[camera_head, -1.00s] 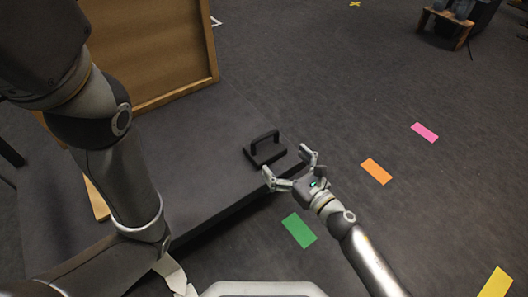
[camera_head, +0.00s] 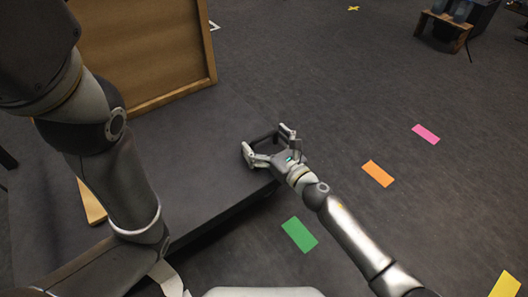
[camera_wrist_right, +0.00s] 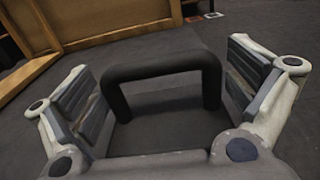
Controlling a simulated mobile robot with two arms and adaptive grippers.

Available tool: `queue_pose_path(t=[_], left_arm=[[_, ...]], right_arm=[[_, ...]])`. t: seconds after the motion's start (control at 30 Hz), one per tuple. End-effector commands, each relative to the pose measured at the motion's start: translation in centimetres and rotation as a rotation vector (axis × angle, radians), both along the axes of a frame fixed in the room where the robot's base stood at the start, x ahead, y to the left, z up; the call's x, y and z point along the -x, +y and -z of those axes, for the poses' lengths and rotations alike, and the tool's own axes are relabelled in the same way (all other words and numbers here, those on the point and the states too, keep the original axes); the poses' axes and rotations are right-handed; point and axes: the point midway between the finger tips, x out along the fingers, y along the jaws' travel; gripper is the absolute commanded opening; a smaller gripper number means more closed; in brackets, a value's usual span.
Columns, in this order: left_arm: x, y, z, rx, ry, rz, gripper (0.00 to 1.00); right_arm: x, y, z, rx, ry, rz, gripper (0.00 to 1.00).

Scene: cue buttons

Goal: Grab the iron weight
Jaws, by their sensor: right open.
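The iron weight (camera_wrist_right: 160,68) is a dark block with an upright arched handle. In the right wrist view its handle stands between the two open fingers, with a gap on each side. In the head view the weight (camera_head: 262,138) lies on the dark table near its right edge, mostly hidden behind my right gripper (camera_head: 266,143). My right gripper (camera_wrist_right: 160,95) is open, its fingers on either side of the handle and holding nothing. My left arm comes in from the left of the head view, but its gripper is out of view.
The dark table (camera_head: 205,150) is otherwise mostly clear. A wooden board with a frame (camera_head: 145,50) stands at its back left. Green (camera_head: 299,235), orange (camera_head: 378,173) and pink (camera_head: 426,134) patches mark the floor to the right.

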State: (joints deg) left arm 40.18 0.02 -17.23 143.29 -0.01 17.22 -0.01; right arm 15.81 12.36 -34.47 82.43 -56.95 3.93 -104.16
Motion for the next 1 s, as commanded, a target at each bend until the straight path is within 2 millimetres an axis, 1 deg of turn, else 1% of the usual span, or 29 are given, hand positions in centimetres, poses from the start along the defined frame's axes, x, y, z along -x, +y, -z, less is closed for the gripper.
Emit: queue_pose_path(t=[0.2, 0.83, 0.87, 1.0], left_arm=[[-0.01, -0.01, -0.03, 0.0, 0.0, 0.0, 0.4], [-0.06, 0.0, -0.02, 0.0, 0.002, 0.0, 0.4], [-0.07, 0.01, -0.09, 0.0, 0.002, 0.0, 0.4], [-0.1, 0.0, -0.09, 0.0, 0.003, -0.001, 0.4]], right_arm=[[-0.04, 0.05, -0.04, 0.0, 0.0, 0.0, 1.0], [-0.01, 0.04, -0.02, 0.0, 0.0, 0.0, 0.19], [-0.19, 0.2, -0.99, -0.008, -0.014, -0.003, 0.17], [-0.19, 0.18, -0.95, -0.008, -0.013, -0.003, 0.17]])
